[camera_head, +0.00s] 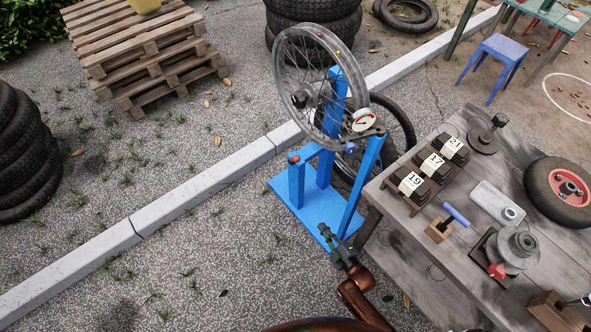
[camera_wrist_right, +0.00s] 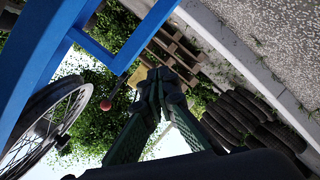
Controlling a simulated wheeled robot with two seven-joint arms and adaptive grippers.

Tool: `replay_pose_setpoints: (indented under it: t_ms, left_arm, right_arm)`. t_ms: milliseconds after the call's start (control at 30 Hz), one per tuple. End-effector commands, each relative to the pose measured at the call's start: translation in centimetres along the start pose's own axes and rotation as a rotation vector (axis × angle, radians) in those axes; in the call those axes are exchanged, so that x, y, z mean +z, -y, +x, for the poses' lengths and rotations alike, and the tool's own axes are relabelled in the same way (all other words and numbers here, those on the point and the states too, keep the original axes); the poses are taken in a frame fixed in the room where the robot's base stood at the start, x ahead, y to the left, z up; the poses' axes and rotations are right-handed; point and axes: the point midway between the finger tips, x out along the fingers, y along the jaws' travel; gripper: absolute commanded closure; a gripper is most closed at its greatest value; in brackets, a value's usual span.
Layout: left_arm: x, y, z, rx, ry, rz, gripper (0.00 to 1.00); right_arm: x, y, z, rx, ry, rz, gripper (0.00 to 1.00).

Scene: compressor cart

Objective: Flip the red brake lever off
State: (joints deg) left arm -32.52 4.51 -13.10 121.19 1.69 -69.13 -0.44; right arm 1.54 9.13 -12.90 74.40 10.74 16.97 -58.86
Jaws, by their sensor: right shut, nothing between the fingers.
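A blue wheel stand (camera_head: 318,194) stands on the ground left of the workbench and holds an upright spoked wheel (camera_head: 310,85). A small red knob (camera_head: 294,158) sits at the left end of the stand's blue arm; it looks like the brake lever's end. The red knob also shows in the right wrist view (camera_wrist_right: 106,105), left of the fingertips, on a thin dark rod. My right gripper (camera_head: 323,230) is shut and empty, near the front right of the stand's base, apart from the knob. Its green fingers meet in the right wrist view (camera_wrist_right: 163,78). My left gripper is out of view.
The grey workbench (camera_head: 433,268) stands close on the right, with numbered blocks (camera_head: 430,165), a red-hubbed wheel (camera_head: 562,190) and a clamp-like device with a red part (camera_head: 497,271). Pallets (camera_head: 145,55) and tyres (camera_head: 22,150) stand farther left. Ground left of the stand is clear.

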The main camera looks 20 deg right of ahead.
Motion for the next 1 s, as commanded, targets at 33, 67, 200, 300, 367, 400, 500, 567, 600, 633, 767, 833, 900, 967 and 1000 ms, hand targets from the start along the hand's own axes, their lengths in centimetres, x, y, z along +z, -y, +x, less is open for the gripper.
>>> replay_pose_setpoints:
  t_ms: [33,67,200,300,367,400,500,567,600,633,767,833,900,967,1000]
  left_arm:
    - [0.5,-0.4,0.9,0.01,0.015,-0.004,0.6]
    - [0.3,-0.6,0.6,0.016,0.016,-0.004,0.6]
    - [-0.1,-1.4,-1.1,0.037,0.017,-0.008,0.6]
    - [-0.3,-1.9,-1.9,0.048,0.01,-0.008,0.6]
    - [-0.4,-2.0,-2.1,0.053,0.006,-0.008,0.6]
    - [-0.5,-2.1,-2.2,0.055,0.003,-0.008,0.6]
    - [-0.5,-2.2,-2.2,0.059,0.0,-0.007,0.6]
    - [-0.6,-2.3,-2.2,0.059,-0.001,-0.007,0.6]
    - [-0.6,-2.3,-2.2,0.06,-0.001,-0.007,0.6]
    - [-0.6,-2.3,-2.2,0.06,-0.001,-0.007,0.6]
    - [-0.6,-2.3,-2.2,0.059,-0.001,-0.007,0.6]
    - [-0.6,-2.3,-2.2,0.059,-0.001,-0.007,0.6]
    - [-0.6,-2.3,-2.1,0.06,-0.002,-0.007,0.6]
    - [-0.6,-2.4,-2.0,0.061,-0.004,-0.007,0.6]
    - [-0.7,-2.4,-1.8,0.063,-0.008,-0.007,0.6]
  right_arm:
    - [0.0,0.4,2.3,0.07,-0.054,-0.074,1.0]
    - [-0.7,-0.5,3.2,0.123,-0.085,-0.121,1.0]
    - [-3.4,-4.5,5.8,0.366,-0.18,-0.318,1.0]
    - [-4.7,-7.2,6.2,0.501,-0.204,-0.412,1.0]
    - [-5.2,-8.3,6.1,0.559,-0.209,-0.452,1.0]
    - [-5.4,-8.9,6.0,0.59,-0.211,-0.473,1.0]
    - [-5.7,-9.6,5.9,0.635,-0.212,-0.502,1.0]
    - [-5.8,-9.8,5.8,0.645,-0.211,-0.509,1.0]
    - [-5.8,-9.8,5.8,0.647,-0.211,-0.51,1.0]
    - [-5.8,-9.8,5.8,0.648,-0.211,-0.511,1.0]
    - [-5.8,-9.7,5.8,0.646,-0.211,-0.51,1.0]
    - [-5.8,-9.7,5.8,0.646,-0.211,-0.509,1.0]
    - [-5.8,-9.8,5.9,0.646,-0.212,-0.509,1.0]
    - [-5.9,-9.9,6.2,0.646,-0.212,-0.508,1.0]
    - [-6.0,-10.1,6.4,0.647,-0.212,-0.508,1.0]
